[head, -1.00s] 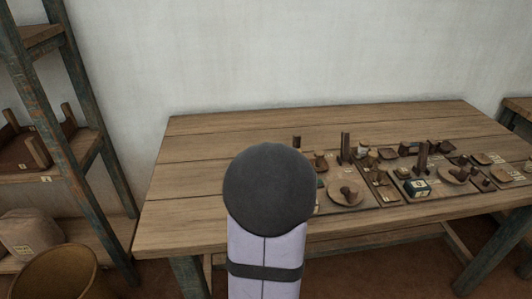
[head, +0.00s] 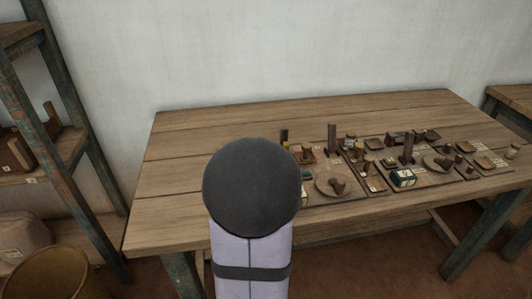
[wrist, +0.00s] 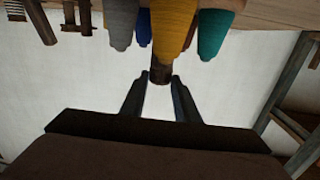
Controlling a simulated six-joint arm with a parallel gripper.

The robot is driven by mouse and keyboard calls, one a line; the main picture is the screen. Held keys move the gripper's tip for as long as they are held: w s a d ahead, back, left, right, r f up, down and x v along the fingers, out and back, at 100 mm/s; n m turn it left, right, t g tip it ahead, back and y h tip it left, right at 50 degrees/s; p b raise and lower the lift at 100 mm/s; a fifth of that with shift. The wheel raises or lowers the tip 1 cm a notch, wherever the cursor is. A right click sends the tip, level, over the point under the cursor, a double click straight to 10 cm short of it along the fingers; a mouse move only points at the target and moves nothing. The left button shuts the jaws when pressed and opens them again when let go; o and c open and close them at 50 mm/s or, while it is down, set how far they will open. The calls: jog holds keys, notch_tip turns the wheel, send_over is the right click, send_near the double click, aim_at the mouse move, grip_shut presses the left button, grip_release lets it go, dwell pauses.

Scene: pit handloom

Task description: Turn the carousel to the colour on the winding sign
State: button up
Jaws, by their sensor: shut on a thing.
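In the wrist view, my gripper (wrist: 161,80) has its two fingers on either side of a short dark brown post (wrist: 160,66) and is shut on it. The post is in line with a yellow cone of yarn (wrist: 173,25). A grey cone (wrist: 122,22), a blue cone (wrist: 144,27) and a teal cone (wrist: 214,32) stand beside the yellow one; they look like the carousel's cones, but its frame cannot be made out. No winding sign can be made out in either view. The head view does not show my gripper or the cones.
In the head view, a long wooden table (head: 180,150) carries small dishes, posts and blocks on its right half. A shelf rack (head: 60,120) stands at left, with a basket (head: 55,272) below. In the wrist view, comb-like wooden tools (wrist: 68,15) hang at upper left.

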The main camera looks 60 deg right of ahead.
jog(key=r+m+p, duration=0.1)
jog(key=r+p, duration=0.1)
jog(key=r+m+p, duration=0.1)
jog(key=r+p, duration=0.1)
jog(key=r+m+g+p, duration=0.1)
jog(key=r+p, duration=0.1)
jog(key=shift+w+d+r+h+p, duration=0.1)
jog(key=shift+w+r+h+p, duration=0.3)
grip_shut()
jog(key=s+a+f+m+g+y+p, duration=0.1)
jog(key=s+a+m+g+y+p, duration=0.1)
jog(key=m+p, duration=0.8)
jog(key=s+a+f+m+g+y+p, duration=0.1)
jog(key=s+a+m+g+p, duration=0.4)
jog(key=a+m+p, duration=0.4)
jog(key=m+g+p, duration=0.1)
jog(key=p, duration=0.5)
jog(key=shift+f+m+g+y, duration=0.35)
jog(key=shift+m+g+y, duration=0.05)
jog(key=shift+f, duration=0.1)
